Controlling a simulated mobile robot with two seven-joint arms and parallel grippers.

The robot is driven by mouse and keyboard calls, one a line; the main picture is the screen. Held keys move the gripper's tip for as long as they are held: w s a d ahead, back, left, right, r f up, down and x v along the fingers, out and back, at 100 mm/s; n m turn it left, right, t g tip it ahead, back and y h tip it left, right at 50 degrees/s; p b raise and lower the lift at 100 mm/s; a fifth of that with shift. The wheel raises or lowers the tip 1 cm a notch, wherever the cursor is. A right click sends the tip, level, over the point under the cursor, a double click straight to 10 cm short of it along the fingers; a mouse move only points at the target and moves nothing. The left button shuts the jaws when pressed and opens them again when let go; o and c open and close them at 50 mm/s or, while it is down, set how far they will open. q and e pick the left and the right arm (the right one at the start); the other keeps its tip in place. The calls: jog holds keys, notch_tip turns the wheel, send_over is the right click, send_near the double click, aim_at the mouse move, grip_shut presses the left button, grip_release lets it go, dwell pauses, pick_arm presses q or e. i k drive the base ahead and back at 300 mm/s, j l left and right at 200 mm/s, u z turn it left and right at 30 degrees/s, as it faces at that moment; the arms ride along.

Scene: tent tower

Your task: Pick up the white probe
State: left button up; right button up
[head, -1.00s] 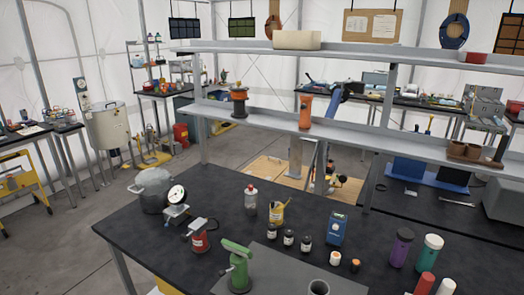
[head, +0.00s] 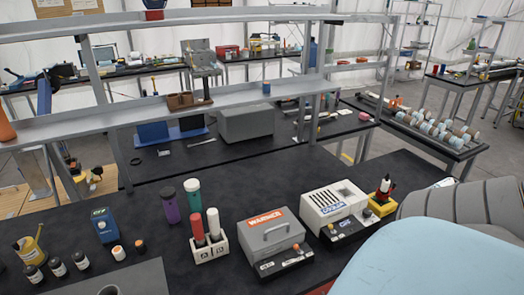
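A white cylinder (head: 213,221), which looks like the white probe, stands upright in the right slot of a small white holder (head: 209,251). A red cylinder (head: 197,228) stands in the slot to its left. The holder is on the black bench, left of a grey box with an orange label. Neither of my grippers is in view.
A purple bottle (head: 169,205) and a teal bottle (head: 193,195) stand just behind the holder. The grey labelled box (head: 270,238) and a white vented device (head: 332,203) stand to its right. A blue meter (head: 105,226) is left. A raised shelf (head: 200,102) crosses behind.

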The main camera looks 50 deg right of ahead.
aim_at(212, 215)
jog(key=z, duration=1.25)
